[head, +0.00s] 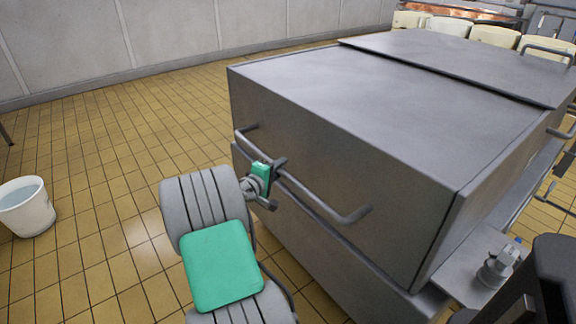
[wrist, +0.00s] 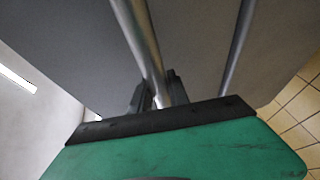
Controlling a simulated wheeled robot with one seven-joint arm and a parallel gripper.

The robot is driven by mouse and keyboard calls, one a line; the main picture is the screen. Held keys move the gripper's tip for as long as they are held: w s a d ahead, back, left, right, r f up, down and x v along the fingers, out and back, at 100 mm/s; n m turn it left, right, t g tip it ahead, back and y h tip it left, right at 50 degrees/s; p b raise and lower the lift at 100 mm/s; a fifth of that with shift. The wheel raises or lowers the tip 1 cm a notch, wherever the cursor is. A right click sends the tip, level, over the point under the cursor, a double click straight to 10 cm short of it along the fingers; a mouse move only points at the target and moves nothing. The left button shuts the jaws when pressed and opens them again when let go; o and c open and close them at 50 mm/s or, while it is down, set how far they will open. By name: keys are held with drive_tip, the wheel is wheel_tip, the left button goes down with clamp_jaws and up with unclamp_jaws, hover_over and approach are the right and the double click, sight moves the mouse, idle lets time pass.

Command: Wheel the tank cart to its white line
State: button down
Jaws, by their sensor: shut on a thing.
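The tank cart (head: 340,150) is a large grey metal box with a flat lid, filling the middle and right of the head view. A bent bar handle (head: 320,203) runs along its near face. My gripper (head: 272,172) is shut on this handle, left of its middle. In the wrist view, the dark jaws (wrist: 158,88) sit either side of the bar (wrist: 140,40), with the grey face of the cart behind. The cart's wheels are hidden. No white line shows on the floor in either view.
A white bucket (head: 26,207) stands on the tiled floor at the left. Open yellow-brown tiles (head: 110,150) lie between the cart and the pale wall (head: 180,30). Several cream containers (head: 450,27) stand behind the cart. A valve-like fitting (head: 498,266) sits low at the cart's right.

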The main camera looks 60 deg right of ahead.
drive_tip(key=w+a+f, duration=0.1)
drive_tip(key=w+a, duration=0.3)
drive_tip(key=a, duration=0.5)
drive_tip(key=shift+w, duration=0.25)
drive_tip(key=c, duration=1.7)
unclamp_jaws()
drive_tip(key=shift+s, duration=0.1)
drive_tip(key=shift+o, duration=0.8)
drive_tip(key=shift+s+d, duration=0.15)
drive_tip(key=shift+d, duration=0.1)
drive_tip(key=shift+o, duration=1.4)
drive_tip(key=shift+r, duration=0.1)
drive_tip(key=shift+w+a+r, duration=0.15)
drive_tip(key=shift+w, duration=0.15)
drive_tip(key=a+r+p, duration=0.1)
drive_tip(key=a, duration=0.6)
drive_tip(key=shift+w+a+r, duration=0.15)
drive_tip(key=shift+w+a, duration=0.05)
drive_tip(key=shift+a, duration=0.05)
